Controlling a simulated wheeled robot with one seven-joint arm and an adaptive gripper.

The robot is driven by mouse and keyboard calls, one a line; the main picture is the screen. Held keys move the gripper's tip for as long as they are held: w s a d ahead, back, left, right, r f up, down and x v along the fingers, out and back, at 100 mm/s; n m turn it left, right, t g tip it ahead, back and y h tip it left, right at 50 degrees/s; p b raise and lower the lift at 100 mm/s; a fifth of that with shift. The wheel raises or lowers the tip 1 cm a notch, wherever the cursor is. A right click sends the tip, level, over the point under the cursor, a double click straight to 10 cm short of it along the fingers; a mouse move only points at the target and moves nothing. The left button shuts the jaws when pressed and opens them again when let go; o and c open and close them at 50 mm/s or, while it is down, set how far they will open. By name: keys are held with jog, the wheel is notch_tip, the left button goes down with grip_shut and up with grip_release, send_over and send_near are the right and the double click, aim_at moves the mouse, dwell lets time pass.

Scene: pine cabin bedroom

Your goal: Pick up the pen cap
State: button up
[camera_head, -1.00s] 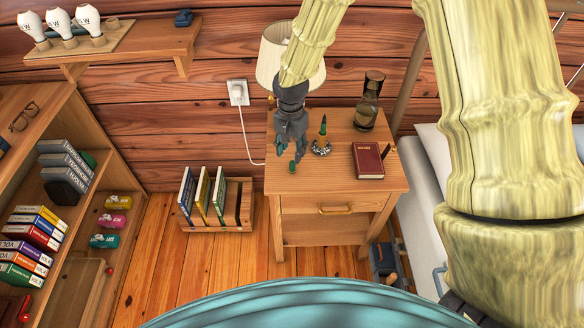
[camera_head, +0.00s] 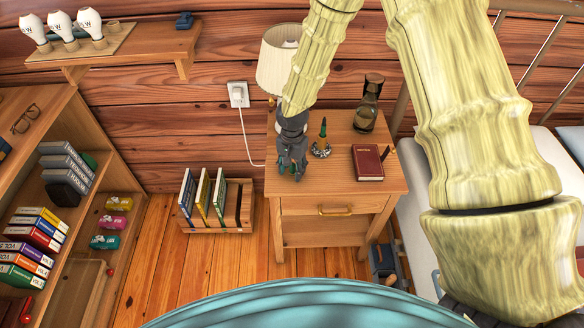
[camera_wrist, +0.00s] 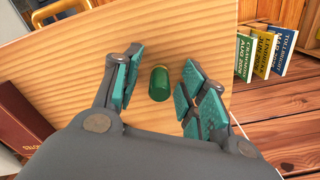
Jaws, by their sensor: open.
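The pen cap (camera_wrist: 159,84) is a small dark green cylinder on the wooden nightstand (camera_head: 333,189). In the wrist view it lies between the two teal-padded fingers of my gripper (camera_wrist: 160,90), with a gap on each side. My gripper is open and also shows low over the left part of the nightstand top in the head view (camera_head: 293,172). There the pen cap is hidden by my gripper. A green pen (camera_head: 323,129) stands upright in a round holder (camera_head: 321,150), to the right of my gripper.
A dark red book (camera_head: 368,162) lies at the right of the nightstand. A glass bottle (camera_head: 367,112) stands at its back right. A lamp (camera_head: 274,62) is behind my arm. A crate of books (camera_head: 218,202) sits on the floor to the left.

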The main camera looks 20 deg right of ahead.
jog(key=shift+f, duration=0.1)
jog(key=c, duration=0.8)
jog(key=shift+r, duration=0.2)
